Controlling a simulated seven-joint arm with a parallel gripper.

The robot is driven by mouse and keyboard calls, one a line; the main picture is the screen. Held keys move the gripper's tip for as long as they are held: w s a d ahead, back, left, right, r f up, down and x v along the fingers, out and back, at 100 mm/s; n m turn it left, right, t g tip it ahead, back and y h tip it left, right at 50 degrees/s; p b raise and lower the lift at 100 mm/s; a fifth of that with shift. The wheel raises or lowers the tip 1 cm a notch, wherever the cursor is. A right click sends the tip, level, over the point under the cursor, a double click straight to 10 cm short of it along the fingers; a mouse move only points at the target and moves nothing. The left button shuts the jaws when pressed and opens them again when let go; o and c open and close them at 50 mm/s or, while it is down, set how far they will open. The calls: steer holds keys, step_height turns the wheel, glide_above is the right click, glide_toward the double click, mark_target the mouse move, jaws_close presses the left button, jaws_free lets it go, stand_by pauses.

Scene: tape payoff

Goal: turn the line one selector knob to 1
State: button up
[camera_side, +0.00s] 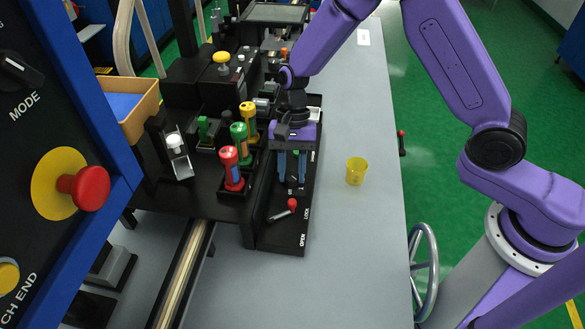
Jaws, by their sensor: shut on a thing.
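My gripper (292,180) points down over a narrow black panel (277,238) in the middle of the side view. Its two blue fingers are on either side of a small dark knob (291,184) and are shut on it. The fingers and the gripper body hide part of the knob and the panel markings around it. I cannot read the knob's setting or a line one label.
A red-tipped lever (291,204) sits just in front of the gripper, beside LOCK and OPEN lettering. Red (231,168), green (239,140) and yellow (248,117) handled tools stand close on the left. A yellow cup (356,171) stands right on otherwise clear grey table.

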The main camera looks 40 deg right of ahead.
steer(key=shift+n+g, duration=0.3)
steer(key=shift+n, duration=0.4)
steer(key=shift+h, duration=0.3)
steer(key=o, duration=1)
steer(key=shift+o, duration=0.2)
